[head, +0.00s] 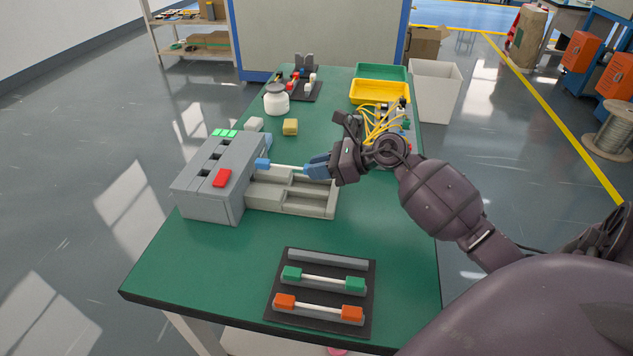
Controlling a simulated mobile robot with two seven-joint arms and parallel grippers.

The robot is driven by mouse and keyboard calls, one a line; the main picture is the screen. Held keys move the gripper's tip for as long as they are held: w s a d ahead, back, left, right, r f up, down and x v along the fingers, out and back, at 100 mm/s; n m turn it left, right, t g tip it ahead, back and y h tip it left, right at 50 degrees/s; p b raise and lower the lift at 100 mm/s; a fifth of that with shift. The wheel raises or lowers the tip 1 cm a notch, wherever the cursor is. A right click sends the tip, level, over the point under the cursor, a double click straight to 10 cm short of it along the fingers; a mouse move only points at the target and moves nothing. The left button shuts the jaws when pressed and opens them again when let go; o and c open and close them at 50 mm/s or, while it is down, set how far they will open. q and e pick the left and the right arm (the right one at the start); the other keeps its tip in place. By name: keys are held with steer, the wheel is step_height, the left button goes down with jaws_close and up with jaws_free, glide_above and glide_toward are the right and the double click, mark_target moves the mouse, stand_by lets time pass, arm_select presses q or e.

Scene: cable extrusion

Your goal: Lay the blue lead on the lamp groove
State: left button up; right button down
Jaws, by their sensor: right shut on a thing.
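The blue lead (289,168) is a short white cable with a blue block at each end. My right gripper (331,165) is shut on its right blue end. The lead lies roughly level along the far edge of a pale grey grooved block (320,202). Its left end is close to a grey machine (213,195) with a red button. I cannot tell whether the lead touches the block or hangs just above it. No label shows which groove is the lamp groove. My left gripper is out of view.
A black board (285,330) in front holds a green-ended lead (318,279), an orange-ended lead (318,307) and an empty grey strip (328,259). A yellow sponge-like block (290,127), a white jar (276,99) and a yellow tray (379,91) stand farther back. Yellow wires (376,122) lie behind my right gripper.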

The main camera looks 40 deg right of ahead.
mark_target(318, 192)
step_height(318, 192, down, 4)
steer(key=shift+b, duration=0.5)
steer(key=shift+f, duration=0.2)
steer(key=shift+r, duration=0.15)
steer(key=shift+f, duration=0.55)
steer(key=shift+f+b, duration=0.15)
steer(key=shift+b, duration=0.15)
steer(key=c, duration=1)
jaws_free()
